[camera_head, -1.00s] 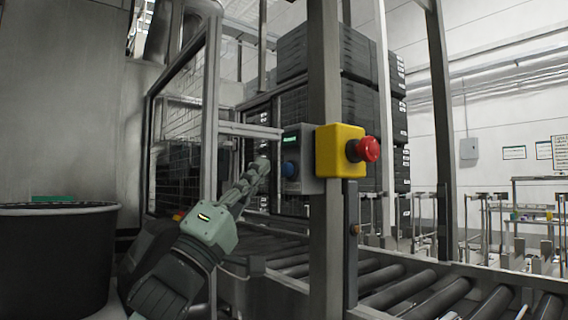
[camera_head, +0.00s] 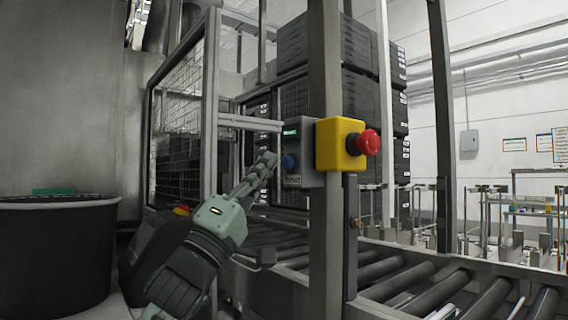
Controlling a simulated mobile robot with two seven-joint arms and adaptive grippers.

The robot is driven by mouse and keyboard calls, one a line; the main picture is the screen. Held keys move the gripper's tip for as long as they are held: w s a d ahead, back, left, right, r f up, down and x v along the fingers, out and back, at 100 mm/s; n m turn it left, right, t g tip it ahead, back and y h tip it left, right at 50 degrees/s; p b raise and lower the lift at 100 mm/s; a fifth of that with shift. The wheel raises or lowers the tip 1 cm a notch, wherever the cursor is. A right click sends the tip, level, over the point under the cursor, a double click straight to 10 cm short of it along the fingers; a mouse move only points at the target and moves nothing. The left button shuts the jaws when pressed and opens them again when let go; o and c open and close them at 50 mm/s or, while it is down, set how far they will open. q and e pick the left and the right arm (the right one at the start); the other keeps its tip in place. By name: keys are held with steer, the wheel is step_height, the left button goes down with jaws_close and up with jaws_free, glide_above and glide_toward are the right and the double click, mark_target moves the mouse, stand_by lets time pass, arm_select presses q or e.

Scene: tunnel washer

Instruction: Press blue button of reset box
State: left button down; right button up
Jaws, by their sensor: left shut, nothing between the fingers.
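The reset box is a grey box (camera_head: 304,155) on the metal post, with a small green display at its upper left. Its blue button (camera_head: 288,162) is on the box's left side, below the display. My left gripper (camera_head: 268,160) is shut and empty, with its fingertips just left of the blue button at about the same height. From this angle I cannot tell whether the tips touch the button. My right gripper does not show.
A yellow box with a red emergency stop button (camera_head: 367,142) sits on the post (camera_head: 325,230), right beside the reset box. A roller conveyor (camera_head: 405,285) runs below. A framed mesh panel (camera_head: 180,120) stands behind my arm, and a dark bin (camera_head: 55,255) at left.

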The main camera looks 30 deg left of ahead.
arm_select(q)
steer(key=shift+w, duration=0.15)
stand_by(0.6)
steer(key=shift+w+d, duration=0.2)
steer(key=shift+w, duration=0.05)
steer(key=shift+w+d+p, duration=0.15)
steer(key=shift+w+p, duration=0.35)
stand_by(0.8)
steer(key=shift+s+a, duration=0.3)
steer(key=shift+s, duration=0.55)
steer(key=s, duration=0.1)
steer(key=s+a, duration=0.1)
steer(key=s, duration=0.1)
steer(key=s+a+b, duration=0.1)
steer(key=shift+s, duration=0.35)
